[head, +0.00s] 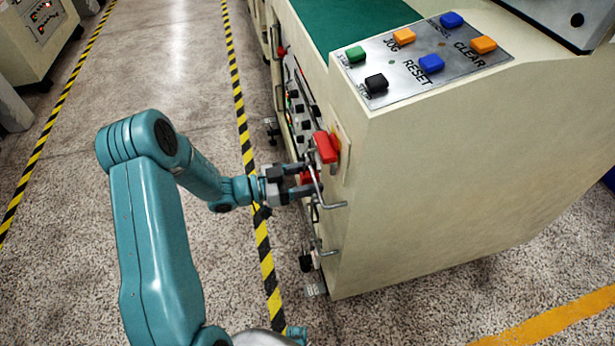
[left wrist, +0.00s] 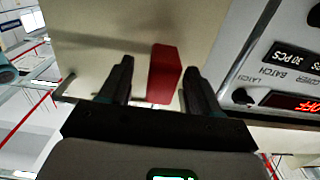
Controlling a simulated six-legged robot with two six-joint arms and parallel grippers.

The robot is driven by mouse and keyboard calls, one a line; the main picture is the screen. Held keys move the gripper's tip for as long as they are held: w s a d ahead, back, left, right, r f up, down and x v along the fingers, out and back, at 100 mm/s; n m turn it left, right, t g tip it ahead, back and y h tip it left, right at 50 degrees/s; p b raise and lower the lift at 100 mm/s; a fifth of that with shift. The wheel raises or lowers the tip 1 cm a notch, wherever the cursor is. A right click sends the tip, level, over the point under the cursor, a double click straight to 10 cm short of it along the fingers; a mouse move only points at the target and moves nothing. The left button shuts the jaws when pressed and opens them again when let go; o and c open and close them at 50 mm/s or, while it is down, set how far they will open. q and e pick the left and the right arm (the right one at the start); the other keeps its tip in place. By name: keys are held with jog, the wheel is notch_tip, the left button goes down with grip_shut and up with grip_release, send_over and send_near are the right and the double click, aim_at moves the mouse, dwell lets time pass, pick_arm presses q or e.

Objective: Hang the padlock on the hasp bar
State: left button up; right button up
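A small red block (head: 306,178), which looks like the padlock's body, sits at the fingertips of my left gripper (head: 292,181), close to the cream machine's left face. In the left wrist view the red block (left wrist: 163,74) stands between the two fingers (left wrist: 157,75). The fingers are apart. A bent grey bar (head: 331,206) juts from the machine beside the fingertips; I cannot tell whether it is the hasp bar. The shackle cannot be made out. My right gripper is not in view.
A larger red handle (head: 324,147) sits on the machine just above my gripper. Another grey bar (head: 327,252) juts out lower down. The control panel (head: 425,58) with coloured buttons is on top. The floor left of the machine is clear, with a black-and-yellow stripe (head: 247,150).

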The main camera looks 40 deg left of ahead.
pick_arm(q)
jog(key=shift+s, duration=0.1)
dwell(0.3)
jog(key=p+v, duration=0.1)
jog(key=v, duration=1.5)
jog(key=shift+a, duration=0.15)
